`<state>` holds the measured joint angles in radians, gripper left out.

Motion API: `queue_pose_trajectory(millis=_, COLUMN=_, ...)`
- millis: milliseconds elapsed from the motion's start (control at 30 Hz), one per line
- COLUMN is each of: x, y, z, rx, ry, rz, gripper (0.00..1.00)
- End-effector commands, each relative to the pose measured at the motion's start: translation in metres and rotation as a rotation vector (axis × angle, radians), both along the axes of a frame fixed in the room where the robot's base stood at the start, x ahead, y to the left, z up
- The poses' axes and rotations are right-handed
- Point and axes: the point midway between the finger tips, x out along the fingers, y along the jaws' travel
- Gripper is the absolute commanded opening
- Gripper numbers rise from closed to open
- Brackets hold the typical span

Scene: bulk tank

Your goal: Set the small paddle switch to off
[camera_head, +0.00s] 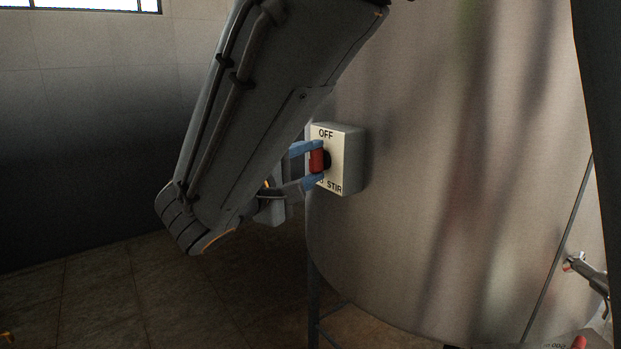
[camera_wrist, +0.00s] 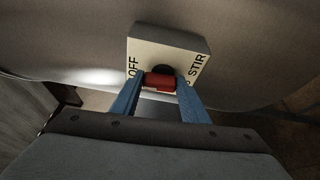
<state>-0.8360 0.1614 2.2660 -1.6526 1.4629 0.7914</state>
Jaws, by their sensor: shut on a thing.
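The switch box (camera_head: 348,170) is a pale box on the side of the steel tank, marked OFF at the top and STIR at the bottom. Its small red paddle (camera_head: 317,161) stands out from a dark round base. My gripper (camera_head: 311,164) has its blue fingers shut on the paddle, one above and one below in the head view. In the wrist view the red paddle (camera_wrist: 160,81) sits between the two blue fingertips (camera_wrist: 160,84), with OFF to the left and STIR to the right on the box (camera_wrist: 168,48). Lettering beside STIR is partly hidden by a finger.
The large steel tank (camera_head: 450,150) fills the right side. A metal valve or tap (camera_head: 585,270) juts out at the lower right. A tank leg (camera_head: 313,290) stands below the box.

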Motion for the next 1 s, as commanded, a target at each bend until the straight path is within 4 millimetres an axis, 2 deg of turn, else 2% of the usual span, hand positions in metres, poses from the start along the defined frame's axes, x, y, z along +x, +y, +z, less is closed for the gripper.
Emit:
queue_pose_trajectory(millis=767, x=-0.0001, y=-0.0004, z=0.0, rx=0.04, ry=-0.064, rz=-0.001, gripper=0.18)
queue_pose_trajectory(millis=800, x=0.0, y=-0.0004, z=0.0, rx=0.04, ry=-0.064, rz=-0.001, gripper=0.47)
queue_pose_trajectory(millis=867, x=-0.0001, y=-0.0003, z=-0.0001, rx=0.04, ry=-0.064, rz=0.0, gripper=0.57)
queue_pose_trajectory(millis=1000, x=-0.0003, y=0.0, z=-0.0005, rx=0.04, ry=-0.062, rz=0.0, gripper=0.59)
